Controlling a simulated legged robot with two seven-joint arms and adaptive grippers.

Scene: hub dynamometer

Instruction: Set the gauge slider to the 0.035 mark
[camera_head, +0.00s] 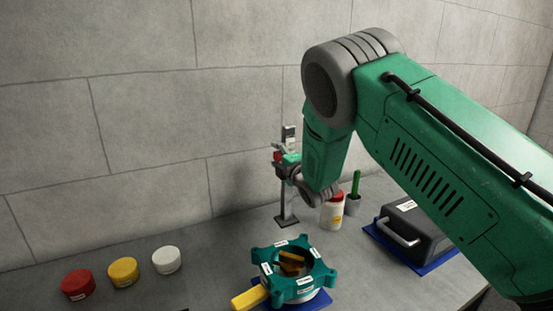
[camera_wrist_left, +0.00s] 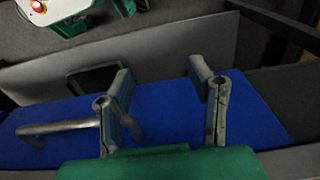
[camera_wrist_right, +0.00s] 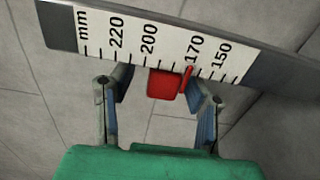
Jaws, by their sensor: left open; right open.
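The gauge is an upright post (camera_head: 288,205) on a dark base near the wall. Its white mm scale (camera_wrist_right: 150,45) fills the top of the right wrist view, with labels from 150 to 220 visible. The red slider (camera_wrist_right: 163,86) sits at the scale's edge, its thin pointer close to the 170 label. My right gripper (camera_wrist_right: 158,88) is open, with one finger on each side of the slider and visible gaps to it. In the head view my right gripper (camera_head: 287,165) is at the post's upper part, partly hiding it. My left gripper (camera_wrist_left: 163,85) is open and empty above a blue mat.
A teal hub (camera_head: 316,270) with a yellow handle (camera_head: 250,298) stands in front of the gauge. A white bottle (camera_head: 332,216) and a dark case (camera_head: 425,232) are to the right. Red (camera_head: 78,284), yellow (camera_head: 123,272) and white (camera_head: 166,260) round pieces lie left.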

